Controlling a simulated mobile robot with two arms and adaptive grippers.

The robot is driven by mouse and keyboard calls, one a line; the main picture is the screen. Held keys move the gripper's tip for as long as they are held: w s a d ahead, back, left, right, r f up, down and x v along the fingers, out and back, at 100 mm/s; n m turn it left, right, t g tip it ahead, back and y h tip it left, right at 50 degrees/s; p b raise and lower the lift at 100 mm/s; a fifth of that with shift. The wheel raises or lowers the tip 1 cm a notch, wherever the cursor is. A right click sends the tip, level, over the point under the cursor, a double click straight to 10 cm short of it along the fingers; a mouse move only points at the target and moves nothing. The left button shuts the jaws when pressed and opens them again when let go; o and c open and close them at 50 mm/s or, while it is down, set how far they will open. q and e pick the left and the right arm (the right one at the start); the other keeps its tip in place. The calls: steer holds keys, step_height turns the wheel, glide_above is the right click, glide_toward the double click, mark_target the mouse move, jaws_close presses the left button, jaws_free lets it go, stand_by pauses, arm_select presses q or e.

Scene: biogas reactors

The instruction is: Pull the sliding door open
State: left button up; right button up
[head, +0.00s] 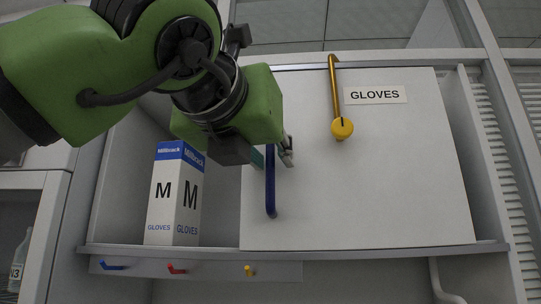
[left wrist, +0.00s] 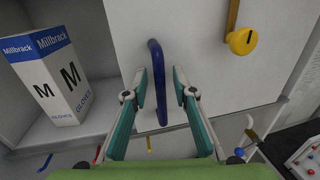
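The sliding door (head: 390,190) is a white panel labelled GLOVES on a wall cabinet. It covers the middle and right, leaving the left part of the cabinet open. A blue vertical bar handle (head: 270,190) is on the door near its left edge; it also shows in the left wrist view (left wrist: 158,75). My left gripper (head: 278,153) is at the handle's upper part in the head view. In the left wrist view its teal fingers (left wrist: 160,92) are apart, one on each side of the handle, with gaps visible. My right gripper is not in view.
A white and blue gloves box (head: 174,205) marked M stands in the open left part. A yellow-knobbed lever (head: 341,128) hangs in front of the door's upper part. Small blue, red and yellow hooks (head: 177,269) sit on a strip below the shelf edge.

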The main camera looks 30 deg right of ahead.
arm_select(q)
steer(key=v, duration=1.1)
steer(key=shift+s+a, duration=0.25)
steer(key=shift+a, duration=0.05)
